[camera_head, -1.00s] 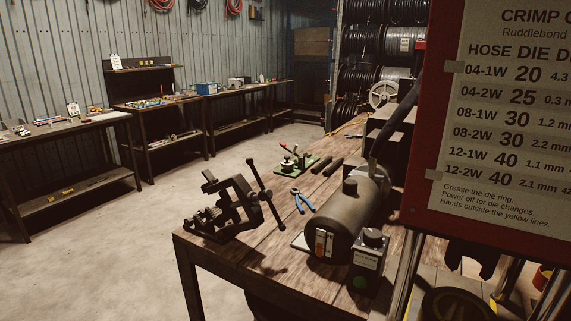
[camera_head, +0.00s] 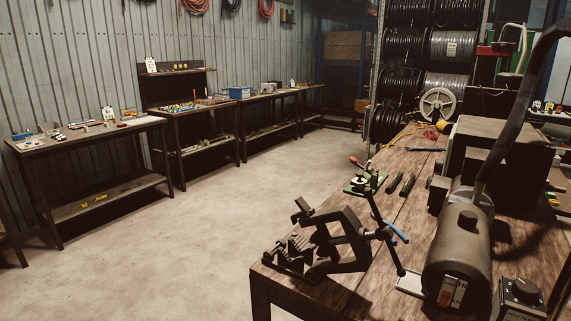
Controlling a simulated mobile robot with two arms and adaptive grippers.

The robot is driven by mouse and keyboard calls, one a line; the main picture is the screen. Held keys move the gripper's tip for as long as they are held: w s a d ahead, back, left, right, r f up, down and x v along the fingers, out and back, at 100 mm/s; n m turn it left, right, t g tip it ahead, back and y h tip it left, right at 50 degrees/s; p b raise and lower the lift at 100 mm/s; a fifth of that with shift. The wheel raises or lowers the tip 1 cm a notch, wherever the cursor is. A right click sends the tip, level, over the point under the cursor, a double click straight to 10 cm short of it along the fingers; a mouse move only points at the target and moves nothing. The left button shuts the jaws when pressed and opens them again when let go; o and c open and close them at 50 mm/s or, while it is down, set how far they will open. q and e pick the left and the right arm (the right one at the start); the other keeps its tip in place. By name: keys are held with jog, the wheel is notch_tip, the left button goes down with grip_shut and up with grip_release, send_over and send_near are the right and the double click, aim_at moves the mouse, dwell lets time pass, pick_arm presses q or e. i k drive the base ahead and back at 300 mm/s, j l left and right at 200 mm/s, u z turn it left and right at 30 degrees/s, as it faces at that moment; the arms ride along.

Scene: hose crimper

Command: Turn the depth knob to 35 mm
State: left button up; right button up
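A black knob (camera_head: 524,289) sits on top of a small dark control box (camera_head: 522,306) at the lower right edge of the head view. I cannot tell whether it is the depth knob, and no millimetre reading can be made out. Neither of my grippers is in view.
Hose reels (camera_head: 455,48) stand behind. Long tables (camera_head: 90,133) line the left wall. The concrete floor (camera_head: 190,240) between is clear.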

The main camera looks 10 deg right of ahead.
aim_at(360, 183)
jog(key=i+j+u, duration=0.5)
jog(key=i+u, duration=0.2)
jog(key=i+j+u, duration=0.1)
jog(key=i+u, duration=0.2)
jog(key=i+z, duration=0.75)
jog(key=i+j+z, duration=0.35)
jog(key=i+l, duration=0.05)
jog(key=i, duration=0.05)
